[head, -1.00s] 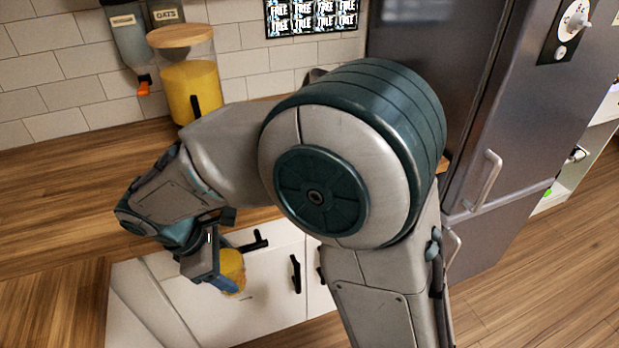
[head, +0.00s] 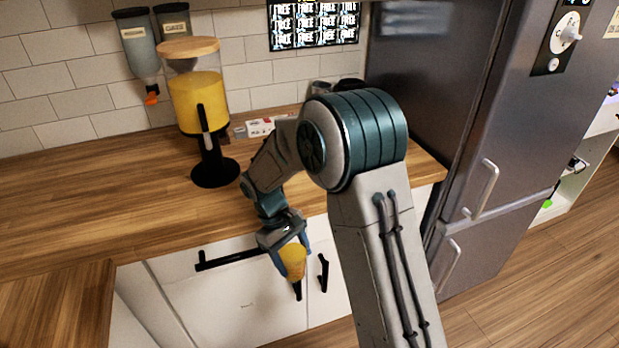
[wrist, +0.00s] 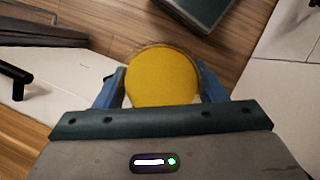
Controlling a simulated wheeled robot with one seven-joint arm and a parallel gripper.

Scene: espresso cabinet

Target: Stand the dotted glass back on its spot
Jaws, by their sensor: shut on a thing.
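My gripper (head: 281,252) is shut on a yellow-filled glass (head: 293,262), in front of the white cabinet fronts and below the counter edge. In the wrist view the glass (wrist: 161,78) sits between the two blue fingers, its round yellow face toward the camera. Dots on the glass cannot be made out. The glass's own spot cannot be picked out in these frames.
A juice dispenser (head: 198,95) with yellow liquid and a black base stands on the wooden counter (head: 110,190). Small items (head: 260,126) lie behind my arm. A dark fridge (head: 440,110) stands at the right. The counter left of the dispenser is clear.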

